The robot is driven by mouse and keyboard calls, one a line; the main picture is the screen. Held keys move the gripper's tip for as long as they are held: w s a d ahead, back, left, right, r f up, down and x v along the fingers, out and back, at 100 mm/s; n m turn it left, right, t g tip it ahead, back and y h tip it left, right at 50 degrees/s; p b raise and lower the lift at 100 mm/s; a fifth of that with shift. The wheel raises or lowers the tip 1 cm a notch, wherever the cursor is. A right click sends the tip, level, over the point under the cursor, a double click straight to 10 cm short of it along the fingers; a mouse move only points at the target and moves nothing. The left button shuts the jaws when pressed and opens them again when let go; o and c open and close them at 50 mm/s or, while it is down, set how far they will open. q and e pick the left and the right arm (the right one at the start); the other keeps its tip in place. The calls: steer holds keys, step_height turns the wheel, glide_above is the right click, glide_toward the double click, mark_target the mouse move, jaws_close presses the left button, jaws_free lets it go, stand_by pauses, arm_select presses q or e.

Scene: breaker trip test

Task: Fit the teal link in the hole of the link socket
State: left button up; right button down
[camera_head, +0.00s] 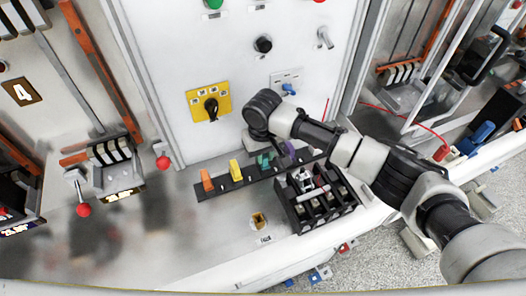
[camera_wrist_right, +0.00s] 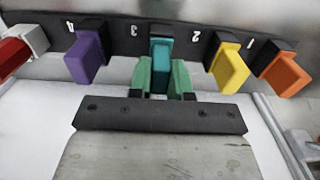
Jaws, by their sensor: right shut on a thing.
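The teal link (camera_wrist_right: 161,55) stands in the black rack (camera_head: 221,187) at the slot marked 3, between the yellow and purple links. It shows small in the head view (camera_head: 264,163). My right gripper (camera_wrist_right: 161,82) is shut on the teal link, with a green fingertip on each side of it. In the head view the right wrist hangs over the rack. The likely link socket (camera_head: 259,221), a small tan block with a dark hole, sits on the worktop in front of the rack, apart from the gripper. My left gripper is not in view.
The orange link (camera_head: 207,181), yellow link (camera_head: 235,171) and purple link (camera_head: 287,151) stand in the same rack. A black breaker block (camera_head: 315,205) stands right of the socket. Red-knobbed levers (camera_head: 83,209) are at left. The worktop left of the socket is clear.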

steer(key=shift+f, duration=0.25)
steer(key=c, duration=1)
jaws_free()
step_height(320, 180, up, 11)
steer(key=b, duration=0.2)
steer(key=shift+f+b, duration=0.1)
steer(key=shift+b, duration=0.25)
